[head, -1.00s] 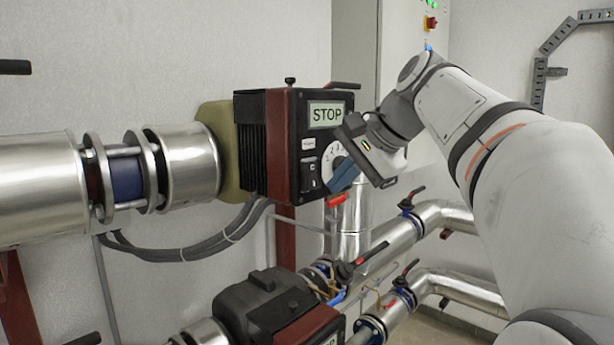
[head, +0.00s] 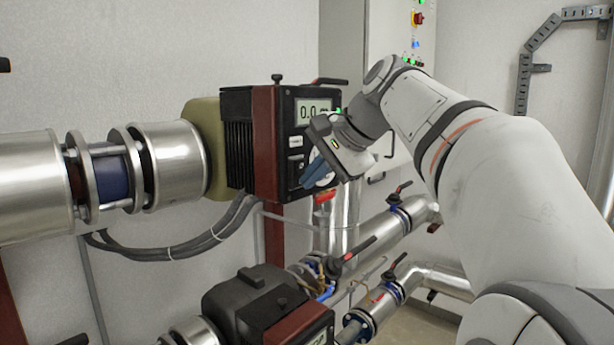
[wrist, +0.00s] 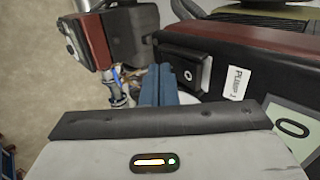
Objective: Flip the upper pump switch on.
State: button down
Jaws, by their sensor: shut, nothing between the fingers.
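The upper pump's control box (head: 262,140) is black and dark red. The upper pump switch (head: 295,168) is a black rocker on the front face, partly hidden in the head view. In the wrist view the switch (wrist: 185,68) shows a white "O" mark, beside a "Pump 1" label (wrist: 237,83). My gripper (head: 312,178) has its blue fingers shut and empty, close to the front face beside the switch. In the wrist view the fingers (wrist: 157,85) lie just left of the switch; contact cannot be told.
A lower pump (head: 262,305) sits below. Steel pipes with red-handled valves (head: 358,248) run right of and below the upper pump. Black cables (head: 180,250) hang under it. A grey cabinet (head: 385,50) stands behind my arm.

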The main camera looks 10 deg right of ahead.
jog(key=shift+r+p, duration=0.8)
jog(key=shift+r, duration=0.05)
jog(key=s+d+r+b, duration=0.1)
jog(key=s+d+r, duration=0.3)
jog(key=s+d, duration=0.3)
jog(key=s, duration=0.3)
jog(key=shift+d+r+b, duration=0.25)
jog(key=shift+r+b, duration=0.05)
jog(key=shift+r, duration=0.1)
